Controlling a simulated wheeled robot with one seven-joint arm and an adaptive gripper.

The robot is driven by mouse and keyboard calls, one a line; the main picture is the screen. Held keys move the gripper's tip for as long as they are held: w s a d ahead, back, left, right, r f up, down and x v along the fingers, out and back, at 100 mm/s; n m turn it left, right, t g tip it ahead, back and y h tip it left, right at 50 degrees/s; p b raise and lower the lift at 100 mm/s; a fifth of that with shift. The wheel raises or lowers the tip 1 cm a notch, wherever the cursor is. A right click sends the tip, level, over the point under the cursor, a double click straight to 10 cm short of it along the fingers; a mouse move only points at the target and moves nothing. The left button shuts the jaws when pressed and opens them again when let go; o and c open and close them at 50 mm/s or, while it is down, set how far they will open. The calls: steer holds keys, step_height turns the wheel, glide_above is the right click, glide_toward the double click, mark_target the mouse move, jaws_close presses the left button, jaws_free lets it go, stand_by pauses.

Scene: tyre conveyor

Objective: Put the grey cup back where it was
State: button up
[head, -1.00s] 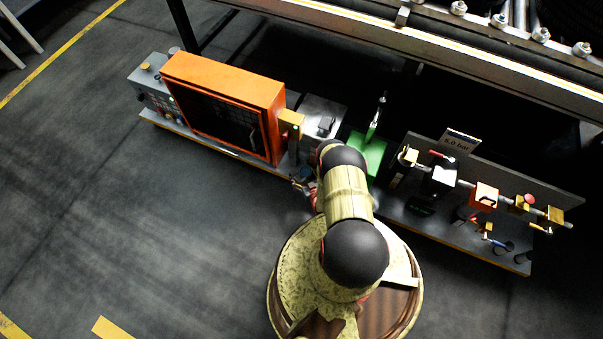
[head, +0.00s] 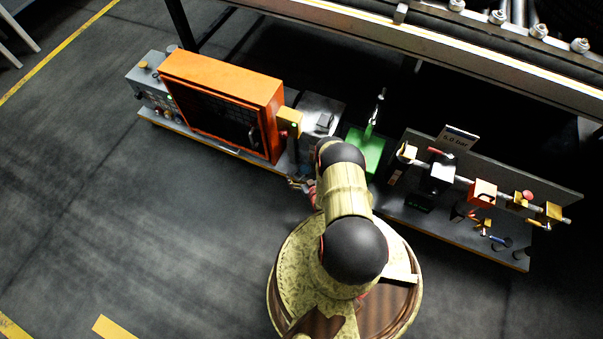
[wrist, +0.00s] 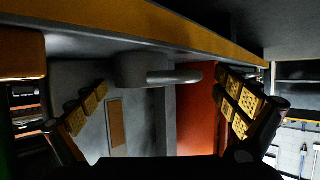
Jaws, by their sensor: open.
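My gripper (wrist: 165,118) is open in the wrist view, its padded fingers spread at left and right. A grey rounded piece with a sideways bar (wrist: 145,70) shows beyond and between the fingertips, apart from them. I cannot tell whether it is the grey cup or a fixed handle. In the head view my gripper (head: 301,184) is small and partly hidden by my arm, near the front edge of the bench by the orange cabinet (head: 220,85). I cannot make out a grey cup for certain there.
A grey control box (head: 150,80) stands left of the cabinet. A yellow block (head: 289,121), a green stand (head: 368,150) and a panel with valves (head: 480,190) are to its right. The conveyor frame (head: 420,45) runs behind.

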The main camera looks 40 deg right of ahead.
steer(key=p+v, duration=0.4)
steer(key=v, duration=0.8)
